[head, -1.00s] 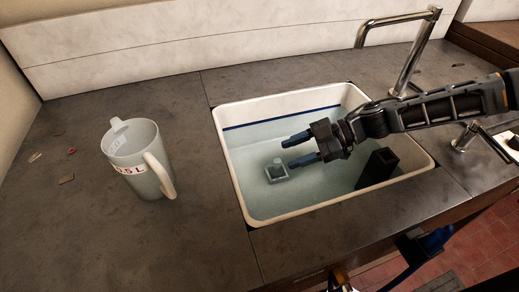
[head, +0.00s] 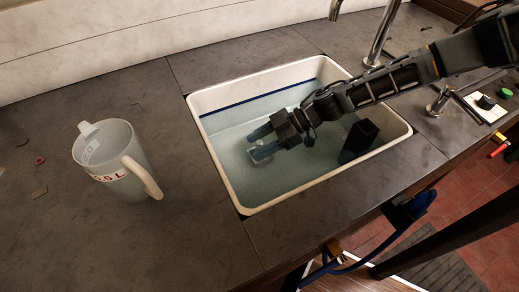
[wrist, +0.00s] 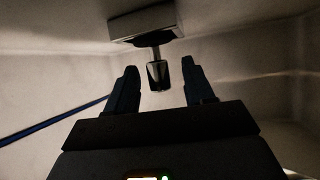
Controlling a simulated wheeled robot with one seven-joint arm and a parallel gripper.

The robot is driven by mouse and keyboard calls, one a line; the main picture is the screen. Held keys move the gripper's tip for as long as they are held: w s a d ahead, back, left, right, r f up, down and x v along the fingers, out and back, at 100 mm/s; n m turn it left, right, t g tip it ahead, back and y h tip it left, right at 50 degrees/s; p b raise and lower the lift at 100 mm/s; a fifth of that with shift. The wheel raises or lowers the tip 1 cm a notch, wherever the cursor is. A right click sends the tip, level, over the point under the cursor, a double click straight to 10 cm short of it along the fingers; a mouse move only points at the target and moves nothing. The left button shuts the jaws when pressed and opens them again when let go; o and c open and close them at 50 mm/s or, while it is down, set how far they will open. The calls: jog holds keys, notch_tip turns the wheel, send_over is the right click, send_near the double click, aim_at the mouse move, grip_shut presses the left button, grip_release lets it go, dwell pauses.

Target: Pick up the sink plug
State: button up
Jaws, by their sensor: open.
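The sink plug (head: 262,152) is a small pale square piece low in the white sink, seen through the water in the head view and partly hidden by my gripper. In the wrist view the plug (wrist: 146,23) shows as a pale square block with a thin stem and a dark knob. My gripper (head: 261,142) is open and reaches down into the sink at the plug. In the wrist view, the fingers of my gripper (wrist: 159,70) stand on either side of the knob, with gaps showing on both sides.
The white sink (head: 228,183) has a blue line around its inside and holds water. A black open box (head: 360,139) stands in it, right of my gripper. A measuring jug (head: 112,165) stands on the counter at left. A tap (head: 380,38) rises behind the sink.

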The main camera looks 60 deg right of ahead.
jog(key=shift+w, duration=0.1)
jog(key=shift+c, duration=0.2)
grip_shut()
dwell(0.4)
